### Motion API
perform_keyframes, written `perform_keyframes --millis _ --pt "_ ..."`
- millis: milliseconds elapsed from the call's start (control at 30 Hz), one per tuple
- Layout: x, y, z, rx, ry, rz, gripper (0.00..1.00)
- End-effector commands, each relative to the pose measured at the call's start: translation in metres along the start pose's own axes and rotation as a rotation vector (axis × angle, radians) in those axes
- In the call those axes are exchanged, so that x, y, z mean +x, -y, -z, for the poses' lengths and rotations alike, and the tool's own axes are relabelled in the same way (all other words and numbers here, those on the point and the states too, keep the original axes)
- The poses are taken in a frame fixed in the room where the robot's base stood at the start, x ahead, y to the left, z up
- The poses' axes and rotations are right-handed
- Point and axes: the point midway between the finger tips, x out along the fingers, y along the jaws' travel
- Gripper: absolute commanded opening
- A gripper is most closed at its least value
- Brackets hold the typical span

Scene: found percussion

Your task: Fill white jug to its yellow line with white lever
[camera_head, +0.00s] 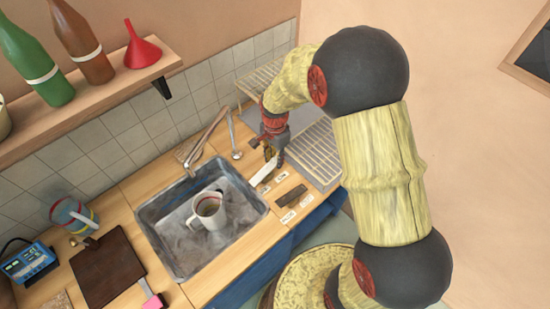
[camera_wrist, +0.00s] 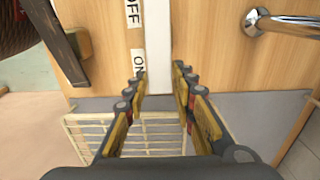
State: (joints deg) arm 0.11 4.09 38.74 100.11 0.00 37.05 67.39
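The white jug (camera_head: 209,210) stands upright in the metal sink (camera_head: 163,219), its handle towards the left. Its yellow line is too small to make out, and its fill level is unclear. The white lever (camera_head: 265,172) lies on the wooden counter right of the sink. It also shows in the wrist view (camera_wrist: 157,45), running between the fingertips beside the ON and OFF labels. My gripper (camera_head: 270,151) is at the lever's far end. In the wrist view its fingers (camera_wrist: 159,75) are apart, one on each side of the lever; contact is unclear.
A metal tap (camera_head: 207,130) rises behind the sink. A dark lever (camera_head: 290,195) lies beside the white one, and a wire rack (camera_head: 316,155) is to the right. A bucket (camera_head: 73,214), a brown board (camera_head: 105,266) and a blue device (camera_head: 27,263) stand left of the sink.

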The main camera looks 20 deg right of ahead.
Motion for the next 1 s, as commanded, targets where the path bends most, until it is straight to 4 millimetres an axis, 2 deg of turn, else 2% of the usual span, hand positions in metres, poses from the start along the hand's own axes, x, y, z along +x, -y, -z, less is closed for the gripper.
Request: perform_keyframes --millis 400,1000 --pt "-0.0001 0.0001 0.0 0.0 0.0 0.0 0.0" --pt "0.0048 -0.0001 0.004 -0.001 0.104 0.0 0.0"
